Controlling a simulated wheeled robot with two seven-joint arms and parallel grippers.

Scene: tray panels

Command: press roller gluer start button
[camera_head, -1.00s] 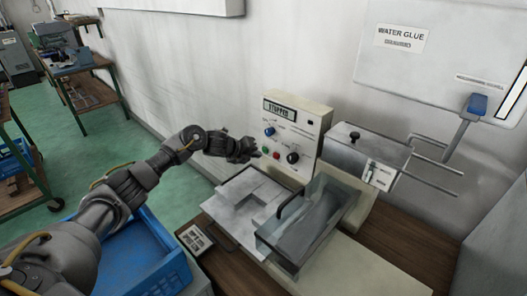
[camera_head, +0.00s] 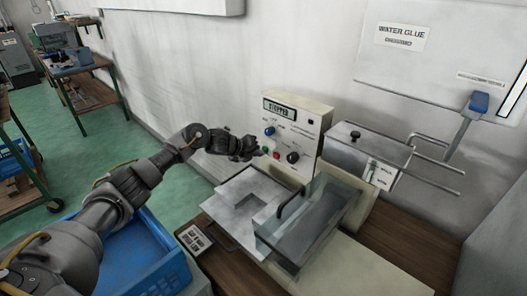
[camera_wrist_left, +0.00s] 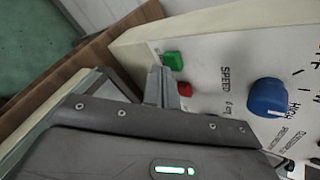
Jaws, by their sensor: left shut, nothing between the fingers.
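The roller gluer's control box (camera_head: 309,125) stands against the wall, and its display (camera_head: 280,108) reads "STOPPED". In the left wrist view its panel shows a green button (camera_wrist_left: 173,60), a red button (camera_wrist_left: 184,89) and a blue knob (camera_wrist_left: 267,97). My left gripper (camera_head: 260,152) is shut and empty, with its tips close to the green button at the panel's left side. In the left wrist view the fingertips (camera_wrist_left: 161,76) are just beside the green and red buttons. I cannot tell whether they touch the green one. My right gripper is out of view.
A metal tray (camera_head: 238,203) and a clear-sided bin with a black handle (camera_head: 320,220) sit in front of the panel. A metal box (camera_head: 362,150) with rods stands to the right. A blue crate (camera_head: 150,262) lies below my left arm.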

